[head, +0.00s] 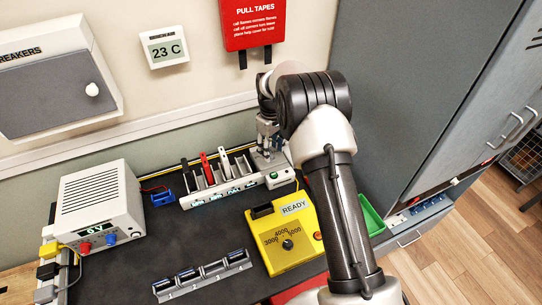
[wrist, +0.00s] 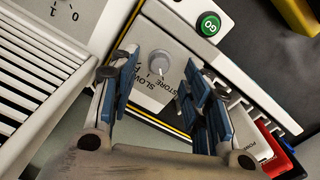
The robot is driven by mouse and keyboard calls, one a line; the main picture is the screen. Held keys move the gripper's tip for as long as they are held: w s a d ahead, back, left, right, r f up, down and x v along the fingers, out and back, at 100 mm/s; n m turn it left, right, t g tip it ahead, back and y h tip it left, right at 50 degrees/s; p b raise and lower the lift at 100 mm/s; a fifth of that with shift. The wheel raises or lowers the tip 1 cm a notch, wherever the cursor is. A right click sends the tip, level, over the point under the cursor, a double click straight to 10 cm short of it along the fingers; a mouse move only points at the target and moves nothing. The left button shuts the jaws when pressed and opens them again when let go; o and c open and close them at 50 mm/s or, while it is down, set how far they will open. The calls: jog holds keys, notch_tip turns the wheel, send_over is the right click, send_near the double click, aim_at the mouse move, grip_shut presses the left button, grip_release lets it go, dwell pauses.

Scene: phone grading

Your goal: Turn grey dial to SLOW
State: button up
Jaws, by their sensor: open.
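The grey dial (wrist: 159,62) is a round knob on a pale panel in the wrist view. Printed labels, among them SLOW and STORE, lie around its lower side. A light pointer mark shows on its lower edge; I cannot tell exactly which label it meets. My gripper (wrist: 158,68) is open, with one blue-padded finger on each side of the dial. Neither finger clearly touches it. In the head view my gripper (head: 267,140) points down over the right end of the white slotted unit (head: 225,193), and the dial is hidden there.
A green GO button (wrist: 208,25) sits near the dial. Black, red and white items stand in the unit's slots. A yellow READY box (head: 290,258) is in front, a power supply (head: 105,195) at left, a grey cabinet (head: 410,80) close at right.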

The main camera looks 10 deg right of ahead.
jog(key=shift+f, duration=1.35)
jog(key=shift+c, duration=0.3)
grip_shut()
jog(key=shift+m, duration=0.3)
jog(key=m+p, duration=0.1)
jog(key=m, duration=0.2)
jog(key=shift+r+m, duration=0.1)
jog(key=shift+m, duration=0.2)
jog(key=shift+m+p, duration=0.4)
jog(key=shift+m, duration=1.9)
